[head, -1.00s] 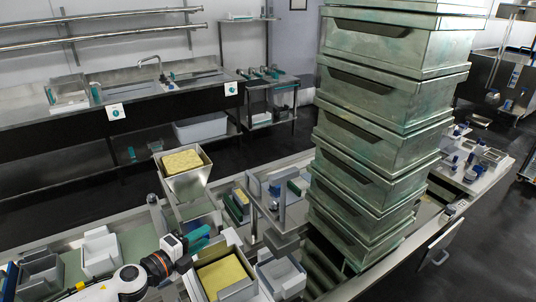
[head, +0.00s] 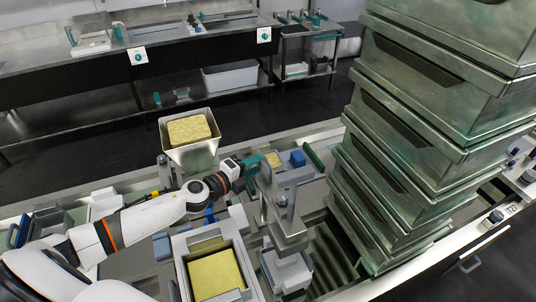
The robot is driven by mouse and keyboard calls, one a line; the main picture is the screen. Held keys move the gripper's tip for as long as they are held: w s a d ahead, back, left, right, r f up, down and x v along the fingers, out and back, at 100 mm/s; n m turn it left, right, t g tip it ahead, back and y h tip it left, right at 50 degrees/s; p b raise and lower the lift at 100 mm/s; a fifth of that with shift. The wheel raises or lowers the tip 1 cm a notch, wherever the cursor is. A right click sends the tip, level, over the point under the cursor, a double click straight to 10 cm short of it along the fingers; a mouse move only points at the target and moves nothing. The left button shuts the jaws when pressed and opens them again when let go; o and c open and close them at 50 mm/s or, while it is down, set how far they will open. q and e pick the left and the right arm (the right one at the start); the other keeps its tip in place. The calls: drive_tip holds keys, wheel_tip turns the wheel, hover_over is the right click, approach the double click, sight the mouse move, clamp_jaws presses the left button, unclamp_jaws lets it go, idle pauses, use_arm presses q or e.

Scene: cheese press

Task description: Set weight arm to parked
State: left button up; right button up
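The grey metal press (head: 284,196) stands right of centre, with an upright post and an overhanging top piece. I take its upper bar to be the weight arm, though I cannot tell its position. My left arm reaches in from the left, and its gripper (head: 250,164) with teal fingers is at the left side of the press top. I cannot tell whether the fingers touch the press or whether they are open. A yellow cheese block in a metal mould (head: 217,267) sits in front of the press, left of it. My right gripper is not in view.
A tall stack of green-grey metal boxes (head: 425,130) stands close on the right. A metal bin (head: 195,158) with a yellow block is behind my arm. A green handle (head: 313,158) and a blue block (head: 297,158) lie behind the press. A sink counter runs along the back.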

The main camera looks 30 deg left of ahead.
use_arm(q)
drive_tip(key=x, duration=0.6)
drive_tip(key=shift+w+f, duration=0.1)
drive_tip(key=shift+c, duration=0.4)
clamp_jaws()
